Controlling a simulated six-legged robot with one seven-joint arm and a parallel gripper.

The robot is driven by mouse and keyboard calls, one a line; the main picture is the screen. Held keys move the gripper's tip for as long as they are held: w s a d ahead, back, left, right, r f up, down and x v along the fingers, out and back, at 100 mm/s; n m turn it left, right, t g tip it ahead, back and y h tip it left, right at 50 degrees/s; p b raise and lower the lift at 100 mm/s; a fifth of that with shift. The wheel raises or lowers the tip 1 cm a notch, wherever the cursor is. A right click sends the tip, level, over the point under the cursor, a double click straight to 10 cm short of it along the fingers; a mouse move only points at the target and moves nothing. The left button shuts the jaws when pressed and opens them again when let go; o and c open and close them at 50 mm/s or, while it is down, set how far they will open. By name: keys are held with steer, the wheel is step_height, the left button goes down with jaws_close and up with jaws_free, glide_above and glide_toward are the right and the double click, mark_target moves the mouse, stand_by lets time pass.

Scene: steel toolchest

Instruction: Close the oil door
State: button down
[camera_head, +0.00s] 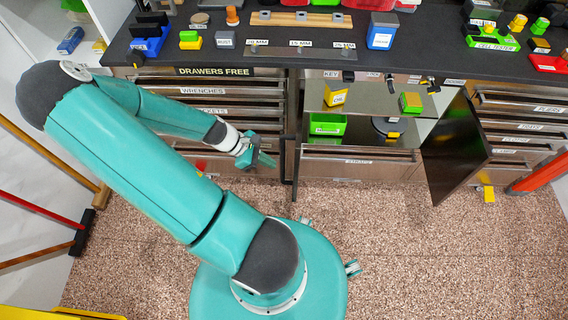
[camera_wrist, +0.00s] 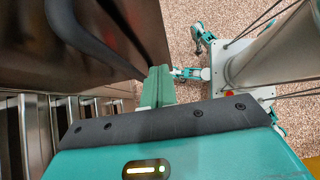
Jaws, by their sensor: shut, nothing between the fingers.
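An open cabinet in the middle of the steel chest shows in the head view. A dark door (camera_head: 455,150) stands swung out on its right side. Another door panel (camera_head: 295,165) stands nearly edge-on at its left side. I cannot read which one is marked oil. My gripper (camera_head: 262,162) is shut and empty, just left of the left panel. In the wrist view, the shut fingers (camera_wrist: 157,86) are close beside a dark brown panel (camera_wrist: 125,30) with a dark bar handle (camera_wrist: 80,38). I cannot tell whether they touch it.
A drawer front (camera_head: 360,160) lies below. The speckled floor (camera_head: 400,250) in front is mostly clear.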

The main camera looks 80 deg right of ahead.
steer(key=s, duration=0.3)
steer(key=s+d+f, duration=0.1)
steer(key=s, duration=0.1)
